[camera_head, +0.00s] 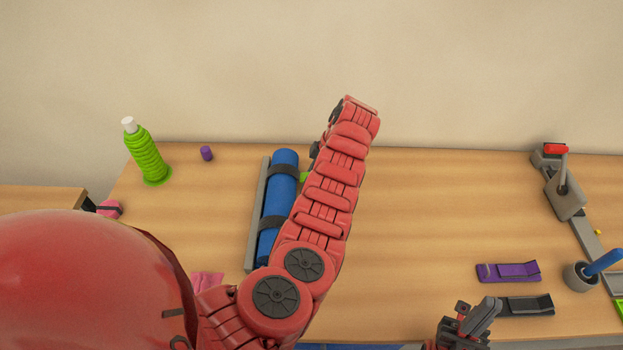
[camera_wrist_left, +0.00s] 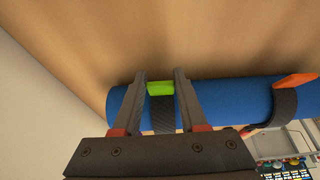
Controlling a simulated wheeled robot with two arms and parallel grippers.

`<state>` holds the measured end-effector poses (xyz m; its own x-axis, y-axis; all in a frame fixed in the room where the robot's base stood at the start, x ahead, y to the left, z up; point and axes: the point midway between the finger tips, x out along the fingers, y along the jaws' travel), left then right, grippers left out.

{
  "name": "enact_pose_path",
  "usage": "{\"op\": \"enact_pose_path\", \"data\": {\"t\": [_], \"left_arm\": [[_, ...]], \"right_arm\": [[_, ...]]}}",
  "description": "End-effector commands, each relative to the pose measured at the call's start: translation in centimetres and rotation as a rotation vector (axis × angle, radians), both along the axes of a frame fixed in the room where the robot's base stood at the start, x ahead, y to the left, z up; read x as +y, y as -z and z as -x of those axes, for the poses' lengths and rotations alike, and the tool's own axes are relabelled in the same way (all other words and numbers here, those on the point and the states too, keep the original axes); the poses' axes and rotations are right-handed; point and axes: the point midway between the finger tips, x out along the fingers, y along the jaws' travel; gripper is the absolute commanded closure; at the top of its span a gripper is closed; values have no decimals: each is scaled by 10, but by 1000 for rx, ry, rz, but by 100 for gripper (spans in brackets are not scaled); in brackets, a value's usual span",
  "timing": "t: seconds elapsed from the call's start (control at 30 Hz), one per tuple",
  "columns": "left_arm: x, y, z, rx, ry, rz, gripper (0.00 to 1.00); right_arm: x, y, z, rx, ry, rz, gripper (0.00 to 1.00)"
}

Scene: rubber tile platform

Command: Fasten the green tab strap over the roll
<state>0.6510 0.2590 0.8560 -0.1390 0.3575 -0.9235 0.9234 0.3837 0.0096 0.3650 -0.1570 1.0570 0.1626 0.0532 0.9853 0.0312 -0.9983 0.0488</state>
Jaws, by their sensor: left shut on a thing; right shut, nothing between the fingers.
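The blue roll (camera_head: 285,162) lies lengthwise on the table with dark straps around it, partly hidden behind my left arm. In the left wrist view the blue roll (camera_wrist_left: 232,97) runs across the picture. The green tab (camera_wrist_left: 160,88) is at the end of one dark strap (camera_wrist_left: 163,115), at the roll's far edge. My left gripper (camera_wrist_left: 161,78) is shut on the green tab, its fingers on either side of it. A bit of the green tab also shows beside my arm in the head view (camera_head: 305,177). My right gripper (camera_head: 474,318) is shut and empty at the lower right.
Another strap with an orange tab (camera_wrist_left: 296,80) is on the roll. A green bottle (camera_head: 147,158) and purple cylinder (camera_head: 206,153) stand left. Purple (camera_head: 508,271) and black (camera_head: 526,306) straps lie right, near a grey cup (camera_head: 578,277) and a clamp-like device (camera_head: 565,198). The table's middle right is clear.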

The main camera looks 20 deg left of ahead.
Motion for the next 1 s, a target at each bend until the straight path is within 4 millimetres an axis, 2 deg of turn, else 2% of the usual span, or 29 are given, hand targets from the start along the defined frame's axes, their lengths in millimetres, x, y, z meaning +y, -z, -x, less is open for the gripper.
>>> {"op": "enact_pose_path", "data": {"t": [0.03,0.3,0.33,0.5,0.83,1.0], "left_arm": [[-5,6,2,12,6,7,100],[-5,7,4,16,7,8,100],[-5,7,4,17,6,7,57],[-4,6,3,14,5,6,28],[-3,2,2,8,2,2,28],[-10,-16,-3,4,3,3,28]], "right_arm": [[0,2,0,0,0,0,100],[0,2,0,0,0,0,100],[0,2,0,0,0,0,100],[0,1,0,0,0,0,100],[0,2,0,0,0,0,100],[0,10,0,0,0,0,100]]}}
